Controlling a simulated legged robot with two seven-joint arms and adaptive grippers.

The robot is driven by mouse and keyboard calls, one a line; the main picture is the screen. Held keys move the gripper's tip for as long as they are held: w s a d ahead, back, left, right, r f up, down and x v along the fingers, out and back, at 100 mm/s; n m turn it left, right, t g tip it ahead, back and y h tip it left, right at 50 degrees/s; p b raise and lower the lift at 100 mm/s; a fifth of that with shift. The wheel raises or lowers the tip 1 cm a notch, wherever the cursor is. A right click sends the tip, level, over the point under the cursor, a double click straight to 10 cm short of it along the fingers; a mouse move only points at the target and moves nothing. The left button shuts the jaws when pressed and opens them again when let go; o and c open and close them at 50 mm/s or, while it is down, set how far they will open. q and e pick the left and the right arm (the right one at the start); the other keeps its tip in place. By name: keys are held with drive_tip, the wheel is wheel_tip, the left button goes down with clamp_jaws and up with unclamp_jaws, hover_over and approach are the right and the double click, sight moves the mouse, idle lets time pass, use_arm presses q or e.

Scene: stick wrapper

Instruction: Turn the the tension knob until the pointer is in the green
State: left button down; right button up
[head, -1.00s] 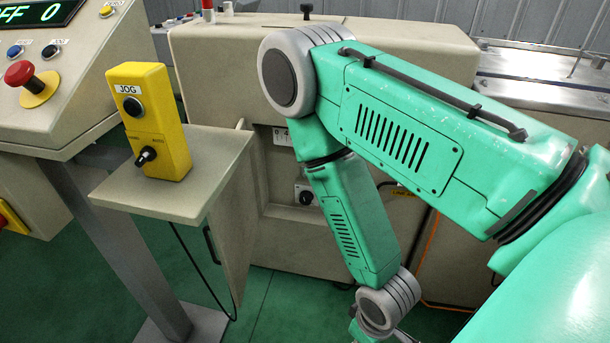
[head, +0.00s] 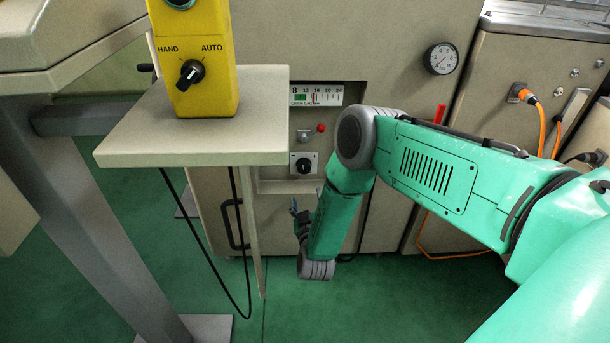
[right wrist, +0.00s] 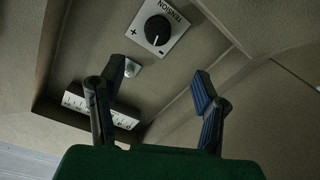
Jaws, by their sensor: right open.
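The tension knob (head: 303,165) is a black round knob on a white plate on the machine's front. In the right wrist view the knob (right wrist: 157,30) shows near the top, its plate marked TENSION with plus and minus signs. A white scale (head: 316,95) sits above it, with a green band at its left part; a thin red pointer seems to stand just right of the green. My right gripper (head: 295,211) is below the knob, apart from it. In the right wrist view its fingers (right wrist: 157,82) are open and empty. My left gripper is not in view.
A yellow box (head: 206,65) with a HAND/AUTO switch stands on a beige shelf (head: 190,145) left of the knob. A small red-tipped part (head: 320,128) lies between scale and knob. A round gauge (head: 441,58) and orange cable (head: 541,120) are at the right.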

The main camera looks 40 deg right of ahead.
sight(303, 169)
drive_tip(key=b+x, duration=0.4)
drive_tip(key=x, duration=0.6)
drive_tip(key=shift+w+a, duration=0.15)
drive_tip(key=shift+w, duration=0.05)
drive_tip(key=shift+w+d+f+b, duration=0.15)
drive_tip(key=shift+w+d+b, duration=0.55)
drive_tip(key=shift+w+d, duration=0.5)
drive_tip(key=shift+w+d+f, duration=0.15)
drive_tip(key=shift+w+d, duration=0.1)
drive_tip(key=shift+d, duration=0.2)
drive_tip(key=shift+a+r, duration=0.2)
drive_tip(key=shift+a, duration=0.15)
drive_tip(key=shift+a+r, duration=0.1)
drive_tip(key=shift+a, duration=0.15)
drive_tip(key=c, duration=0.5)
drive_tip(key=shift+a+r, duration=0.1)
drive_tip(key=c, duration=0.6)
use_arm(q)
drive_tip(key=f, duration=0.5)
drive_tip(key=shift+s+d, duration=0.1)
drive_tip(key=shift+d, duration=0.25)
use_arm(e)
drive_tip(key=shift+c, duration=0.2)
